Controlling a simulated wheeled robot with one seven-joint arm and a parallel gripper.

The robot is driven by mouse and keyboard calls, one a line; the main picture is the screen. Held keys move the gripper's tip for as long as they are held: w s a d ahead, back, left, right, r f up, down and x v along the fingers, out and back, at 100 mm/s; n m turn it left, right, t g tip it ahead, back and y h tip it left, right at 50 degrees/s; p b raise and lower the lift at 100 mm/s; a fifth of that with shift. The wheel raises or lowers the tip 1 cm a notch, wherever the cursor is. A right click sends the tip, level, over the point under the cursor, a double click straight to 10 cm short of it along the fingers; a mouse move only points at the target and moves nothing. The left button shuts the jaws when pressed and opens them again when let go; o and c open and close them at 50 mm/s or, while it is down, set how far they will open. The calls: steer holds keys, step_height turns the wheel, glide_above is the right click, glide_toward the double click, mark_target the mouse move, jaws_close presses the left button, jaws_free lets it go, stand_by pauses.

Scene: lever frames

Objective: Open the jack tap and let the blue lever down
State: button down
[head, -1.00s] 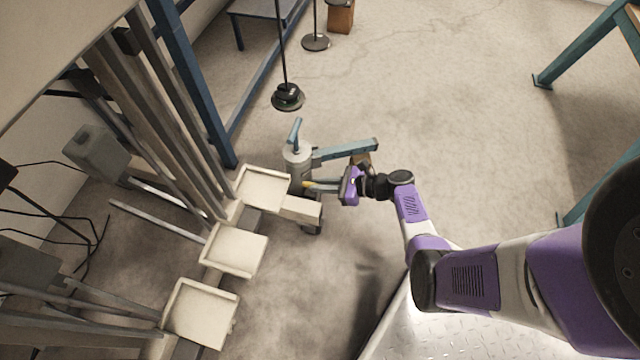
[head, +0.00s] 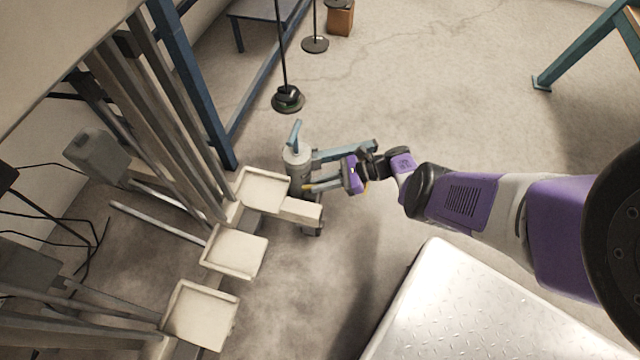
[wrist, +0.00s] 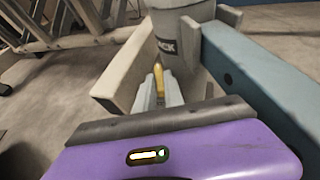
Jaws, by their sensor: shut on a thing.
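The jack (head: 298,160) is a grey upright cylinder with dark "JACK" lettering in the wrist view (wrist: 178,45). The blue lever (head: 340,151) is a teal bar running right from the jack; its side fills the right of the wrist view (wrist: 255,75). A short blue rod (head: 295,131) stands on top of the jack. The yellow tap (wrist: 158,78) sticks out low on the jack, between the fingertips. My gripper (head: 312,187), also in the wrist view (wrist: 159,88), is shut on the tap, just below and beside the lever. The tap is mostly hidden in the head view.
Cream trays (head: 236,250) on a grey frame stand left of the jack. A pale beam (wrist: 125,65) lies close left of my fingers. Blue posts (head: 195,85) rise behind. A black-based stand (head: 287,98) is beyond.

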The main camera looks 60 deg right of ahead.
steer(key=shift+d+n+g, duration=0.1)
steer(key=shift+n+g, duration=0.2)
steer(key=c, duration=1.4)
jaws_free()
steer(key=shift+c, duration=0.2)
steer(key=shift+d+r, duration=0.15)
steer(key=shift+r, duration=0.05)
